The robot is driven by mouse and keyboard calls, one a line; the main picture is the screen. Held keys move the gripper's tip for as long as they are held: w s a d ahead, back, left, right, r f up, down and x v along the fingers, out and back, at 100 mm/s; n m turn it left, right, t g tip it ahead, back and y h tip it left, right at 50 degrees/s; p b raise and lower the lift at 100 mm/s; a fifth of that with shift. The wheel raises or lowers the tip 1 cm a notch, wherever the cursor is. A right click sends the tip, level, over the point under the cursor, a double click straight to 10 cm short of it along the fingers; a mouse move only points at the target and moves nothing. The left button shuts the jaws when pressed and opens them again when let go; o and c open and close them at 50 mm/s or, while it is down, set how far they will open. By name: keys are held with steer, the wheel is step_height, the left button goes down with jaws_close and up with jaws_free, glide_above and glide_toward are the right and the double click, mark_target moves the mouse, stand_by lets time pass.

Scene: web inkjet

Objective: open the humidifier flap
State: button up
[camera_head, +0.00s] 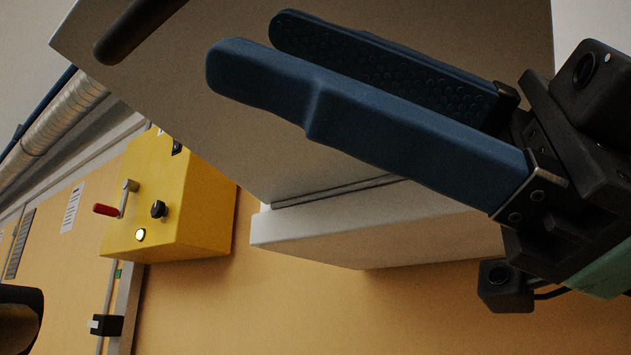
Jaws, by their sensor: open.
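A large pale grey cabinet (190,110), which may be the humidifier, fills the upper middle of the view, and the picture is tilted. A dark bar-shaped handle (133,28) sits on its face at the upper left, cut off by the top edge. I cannot tell for sure which panel is the flap. My gripper (250,47) reaches in from the right with two long blue fingers. It is open and empty, its fingertips in front of the grey face and to the right of the handle. The fingers hide part of the face.
A pale ledge (340,235) runs under the cabinet. A silver duct (65,115) and a dark rounded object (18,315) are at the left edge.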

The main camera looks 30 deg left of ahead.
steer(key=v, duration=0.2)
steer(key=shift+w+d+f, duration=0.1)
steer(key=shift+w+d, duration=0.05)
steer(key=shift+d, duration=0.05)
stand_by(0.5)
